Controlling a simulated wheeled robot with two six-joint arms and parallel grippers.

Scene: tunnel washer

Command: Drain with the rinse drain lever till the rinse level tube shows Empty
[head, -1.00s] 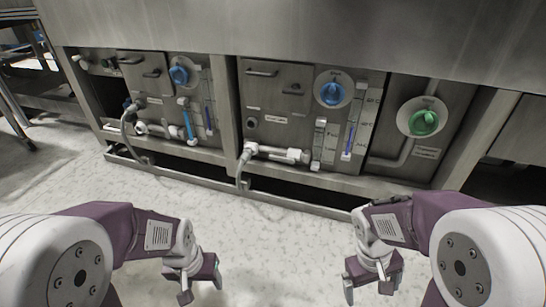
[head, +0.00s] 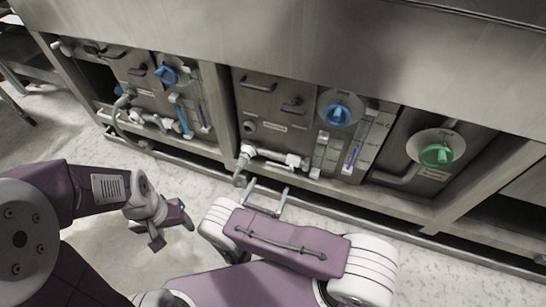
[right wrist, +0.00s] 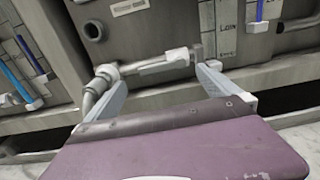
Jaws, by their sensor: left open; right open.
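The middle bay has a white drain lever (head: 290,161) on a pipe low on its panel; it lies roughly level. In the right wrist view the lever (right wrist: 165,63) is just beyond my fingers. To its right is a level tube (head: 351,156) with blue in its lower part, beside a scale plate. The left bay has a similar pipe and a level tube (head: 203,115). I cannot read which bay is labelled rinse. My right gripper (head: 267,197) is open and empty, facing the middle lever, apparently apart from it. My left gripper (head: 173,232) is open and empty above the floor.
Blue knobs (head: 336,114) and (head: 165,75) sit above the pipes, and a green knob (head: 436,155) is at the right. A steel rail (head: 400,227) runs along the base. A hose (head: 122,128) hangs at the left bay. Floor before the machine is free.

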